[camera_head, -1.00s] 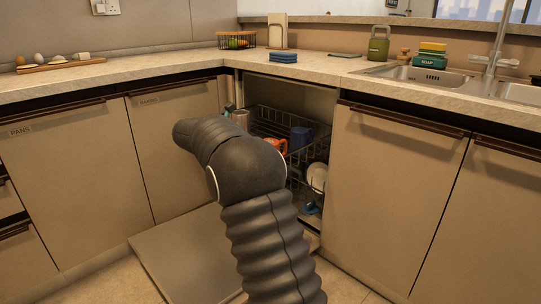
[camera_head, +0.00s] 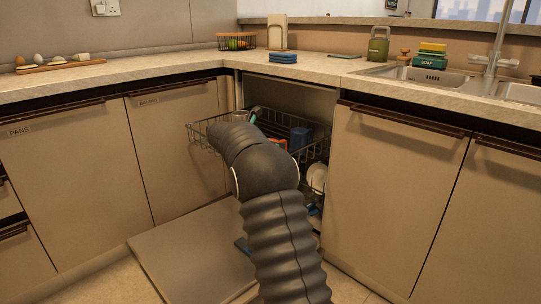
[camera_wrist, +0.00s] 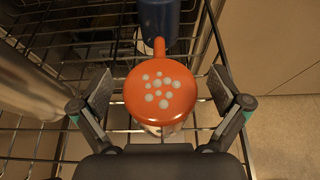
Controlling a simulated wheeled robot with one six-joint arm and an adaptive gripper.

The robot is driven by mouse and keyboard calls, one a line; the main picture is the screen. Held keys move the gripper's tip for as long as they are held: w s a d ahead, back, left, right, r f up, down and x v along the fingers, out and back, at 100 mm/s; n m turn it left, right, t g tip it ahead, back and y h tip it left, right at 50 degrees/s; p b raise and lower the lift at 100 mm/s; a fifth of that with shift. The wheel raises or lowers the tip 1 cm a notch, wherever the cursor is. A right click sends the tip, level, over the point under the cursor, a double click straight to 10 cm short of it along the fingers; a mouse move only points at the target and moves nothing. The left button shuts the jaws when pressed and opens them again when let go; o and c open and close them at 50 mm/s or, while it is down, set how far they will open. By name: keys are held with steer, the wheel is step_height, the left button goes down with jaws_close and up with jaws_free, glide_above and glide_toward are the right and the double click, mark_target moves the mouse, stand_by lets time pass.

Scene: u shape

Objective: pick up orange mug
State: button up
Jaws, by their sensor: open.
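The orange mug (camera_wrist: 160,92) is in the wire rack in the wrist view. Its round orange face with pale dots points toward the camera, and its handle points up the picture toward a dark blue mug (camera_wrist: 160,18). My gripper (camera_wrist: 158,95) is open, with one finger on each side of the orange mug and visible gaps between. In the head view, only a bit of the orange mug (camera_head: 278,144) shows behind my arm, beside the blue mug (camera_head: 301,138).
The upper rack (camera_head: 197,138) juts from the dishwasher above its lowered door (camera_head: 178,262). A shiny metal vessel (camera_wrist: 28,75) stands left of the orange mug. A white dish (camera_head: 317,177) sits lower right. A small blue item (camera_head: 242,243) shows near the door beside my arm.

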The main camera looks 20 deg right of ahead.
steer(key=shift+c, duration=0.2)
steer(key=c, duration=1.5)
steer(key=shift+o, duration=0.2)
steer(key=shift+r, duration=0.1)
